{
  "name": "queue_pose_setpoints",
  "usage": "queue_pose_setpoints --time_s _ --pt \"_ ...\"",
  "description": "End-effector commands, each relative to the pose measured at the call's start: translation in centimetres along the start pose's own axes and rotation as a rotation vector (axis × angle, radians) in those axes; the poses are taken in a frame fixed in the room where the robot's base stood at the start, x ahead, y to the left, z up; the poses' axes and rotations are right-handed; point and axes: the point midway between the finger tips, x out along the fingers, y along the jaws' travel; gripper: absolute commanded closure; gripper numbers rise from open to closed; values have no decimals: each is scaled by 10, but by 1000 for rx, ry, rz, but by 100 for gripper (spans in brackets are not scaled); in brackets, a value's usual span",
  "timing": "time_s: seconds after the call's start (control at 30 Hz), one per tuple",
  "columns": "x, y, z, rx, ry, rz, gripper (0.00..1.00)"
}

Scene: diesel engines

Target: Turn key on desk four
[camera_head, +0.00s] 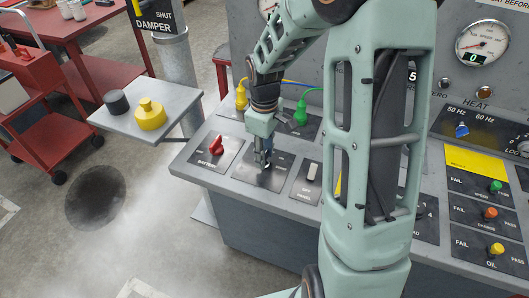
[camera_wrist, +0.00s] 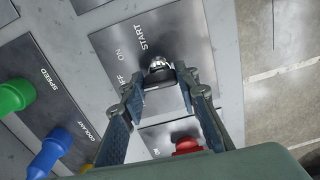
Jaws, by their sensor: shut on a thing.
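The key switch (camera_wrist: 159,65) is a shiny metal piece on a dark panel (camera_wrist: 128,45) marked OFF, ON and START, in the upper middle of the wrist view. My gripper (camera_wrist: 163,80) has a finger on each side of it and is shut on the key, whose body is mostly hidden between the fingertips. In the head view, my gripper (camera_head: 263,160) points down at the same dark panel (camera_head: 270,182) near the left end of the grey desk (camera_head: 215,183). My gripper covers the key there, so its turn angle cannot be told.
A red battery switch (camera_head: 216,146) sits just left of my gripper, and a white rocker switch (camera_head: 313,173) to its right. Yellow (camera_head: 241,97) and green (camera_head: 301,112) plugs stand behind. A small shelf (camera_head: 135,118) holds a black and a yellow weight-like piece.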

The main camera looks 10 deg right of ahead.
Motion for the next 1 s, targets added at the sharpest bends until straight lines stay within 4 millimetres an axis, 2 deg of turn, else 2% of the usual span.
queue_pose_setpoints --time_s 0.63,0.67,0.7,0.8,1.0 --pt "-1 1 -1 -58 2 2 96" --pt "-1 1 -1 -58 2 2 69" --pt "-1 1 -1 -58 2 2 65" --pt "0 0 -1 -58 2 2 54" --pt "0 0 0 -58 1 1 54"
